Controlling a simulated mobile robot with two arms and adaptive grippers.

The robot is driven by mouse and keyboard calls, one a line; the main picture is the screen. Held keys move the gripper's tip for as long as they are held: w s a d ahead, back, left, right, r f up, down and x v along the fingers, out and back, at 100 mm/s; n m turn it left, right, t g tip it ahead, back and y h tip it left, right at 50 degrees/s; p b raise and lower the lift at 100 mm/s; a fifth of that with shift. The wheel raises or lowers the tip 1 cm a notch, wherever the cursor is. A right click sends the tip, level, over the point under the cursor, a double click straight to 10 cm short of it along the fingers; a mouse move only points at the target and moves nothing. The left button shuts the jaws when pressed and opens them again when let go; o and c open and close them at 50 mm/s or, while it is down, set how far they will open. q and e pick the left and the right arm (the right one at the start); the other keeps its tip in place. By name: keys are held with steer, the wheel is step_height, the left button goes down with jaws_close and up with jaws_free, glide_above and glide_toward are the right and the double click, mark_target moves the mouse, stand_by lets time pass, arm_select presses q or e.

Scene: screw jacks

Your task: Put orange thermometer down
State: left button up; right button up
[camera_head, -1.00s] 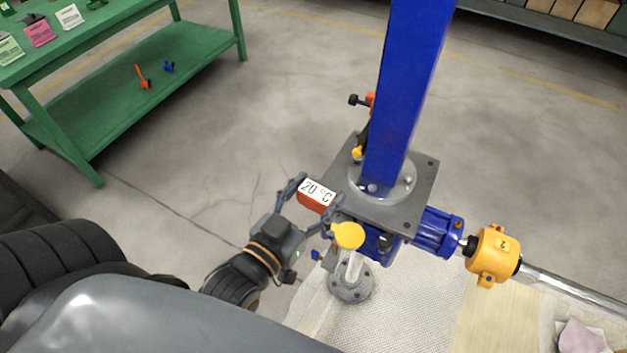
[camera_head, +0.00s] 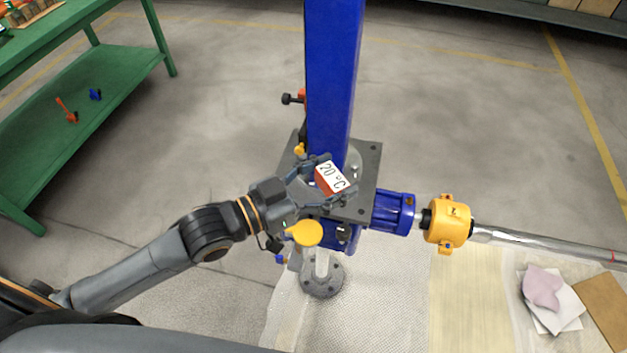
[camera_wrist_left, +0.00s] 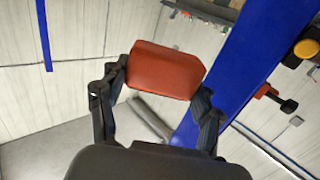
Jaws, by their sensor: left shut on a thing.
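The orange thermometer (camera_head: 331,180) is a small box with a white face that reads 20 °C. My left gripper (camera_head: 327,180) is shut on it and holds it tilted in front of the blue column, over the grey plate of the screw jack in the head view. I cannot tell whether it touches the plate. In the left wrist view the thermometer's plain orange-red back (camera_wrist_left: 165,70) shows between the two fingers. The right gripper is not in view.
The blue column (camera_head: 333,80) rises from the grey jack plate (camera_head: 365,165). A yellow round cap (camera_head: 307,233) is just below my left gripper. A yellow coupling (camera_head: 447,222) and shaft extend right. A green bench (camera_head: 150,55) stands at the left.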

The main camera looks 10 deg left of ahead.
arm_select(q)
steer(key=shift+w+d+r+m+g+h, duration=0.25)
steer(key=shift+w+d+m+g+h, duration=0.15)
steer(key=shift+d+m+g+h, duration=0.3)
steer(key=shift+w+d+r+m+g+h, duration=0.35)
steer(key=shift+d+m+g, duration=0.15)
steer(key=shift+d+g, duration=0.4)
steer(key=shift+w+d+r+m+g+h, duration=0.2)
steer(key=shift+w+d+m+g+h, duration=0.2)
steer(key=shift+d+m+g+h, duration=0.35)
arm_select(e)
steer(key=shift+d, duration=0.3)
